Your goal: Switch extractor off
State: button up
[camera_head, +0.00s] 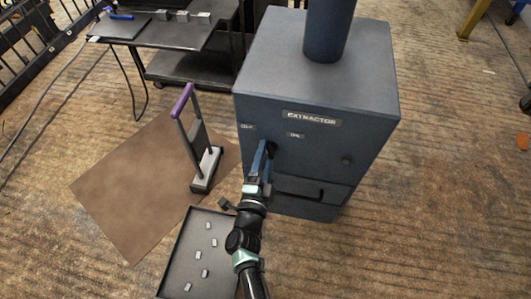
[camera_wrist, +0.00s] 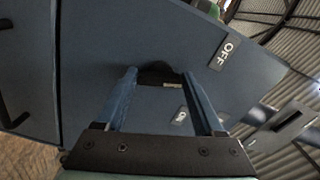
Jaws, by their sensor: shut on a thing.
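The extractor (camera_head: 370,115) is a dark blue-grey cabinet with an EXTRACTOR label and a thick pipe on top. A dark rotary knob (camera_head: 273,147) is on its front, below a small OFF label at left and an ON label (camera_head: 295,135) at right. My gripper (camera_head: 267,150) is at the knob. In the wrist view, the two blue fingers are on either side of the dark knob (camera_wrist: 158,72), shut on it. The OFF label (camera_wrist: 225,52) shows clearly there. The knob's exact pointing direction is hard to tell.
A drawer with a dark handle (camera_head: 320,194) is below on the cabinet. A tray (camera_head: 165,270) with small grey pieces lies at front. A stand with a purple handle (camera_head: 182,100) is on the brown mat (camera_head: 125,190). A dark table (camera_head: 125,28) stands at back left.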

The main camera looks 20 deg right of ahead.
jog(key=shift+n+p, duration=0.55)
jog(key=shift+n, duration=1.75)
jog(key=shift+f, duration=0.1)
jog(key=o, duration=1.4)
jog(key=p+v, duration=0.3)
jog(key=v, duration=1)
jog(key=shift+p, duration=0.4)
